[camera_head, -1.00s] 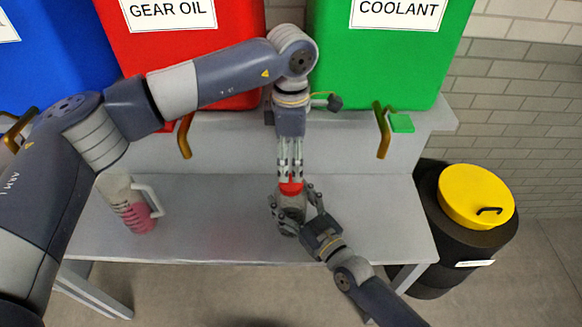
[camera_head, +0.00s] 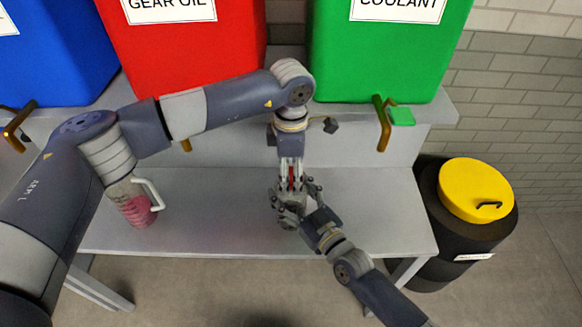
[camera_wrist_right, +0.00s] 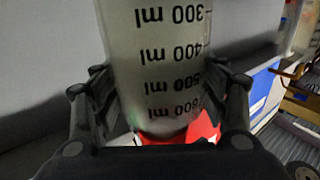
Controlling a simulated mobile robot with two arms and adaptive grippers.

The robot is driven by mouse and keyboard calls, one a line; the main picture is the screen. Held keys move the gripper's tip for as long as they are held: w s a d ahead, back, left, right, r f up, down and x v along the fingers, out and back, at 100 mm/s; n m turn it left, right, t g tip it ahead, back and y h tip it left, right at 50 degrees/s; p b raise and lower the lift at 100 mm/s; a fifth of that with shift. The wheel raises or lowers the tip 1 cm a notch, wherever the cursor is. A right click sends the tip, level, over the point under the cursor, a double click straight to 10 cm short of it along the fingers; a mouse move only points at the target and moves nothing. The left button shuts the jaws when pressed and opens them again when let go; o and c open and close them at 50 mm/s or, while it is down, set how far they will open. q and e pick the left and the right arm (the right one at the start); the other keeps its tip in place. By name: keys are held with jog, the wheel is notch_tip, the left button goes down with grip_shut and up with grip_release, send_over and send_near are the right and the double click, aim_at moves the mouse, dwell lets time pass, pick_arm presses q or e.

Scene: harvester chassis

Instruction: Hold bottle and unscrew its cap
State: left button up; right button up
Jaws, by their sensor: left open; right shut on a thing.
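The bottle (camera_wrist_right: 160,60) is pale and translucent with black millilitre marks, and appears upside down in the right wrist view. My right gripper (camera_head: 297,206) is shut around it and holds it above the bench; its fingers also flank the bottle in the right wrist view. In the head view the bottle is mostly hidden by the grippers. The red cap (camera_head: 291,182) sits at its top. My left gripper (camera_head: 290,178) points down from above, its open fingers on either side of the cap. I cannot tell whether they touch it.
A jug (camera_head: 137,207) with pink liquid stands on the left of the grey bench (camera_head: 225,232). Blue, red (camera_head: 190,60) and green (camera_head: 385,60) tanks with taps stand behind. A black drum with a yellow lid (camera_head: 475,190) stands at the right. The bench between jug and grippers is clear.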

pick_arm(q)
jog(key=c, duration=1.1)
jog(key=shift+n, duration=1.7)
jog(key=shift+c, duration=0.2)
jog(key=o, duration=1.2)
jog(key=shift+r, duration=0.1)
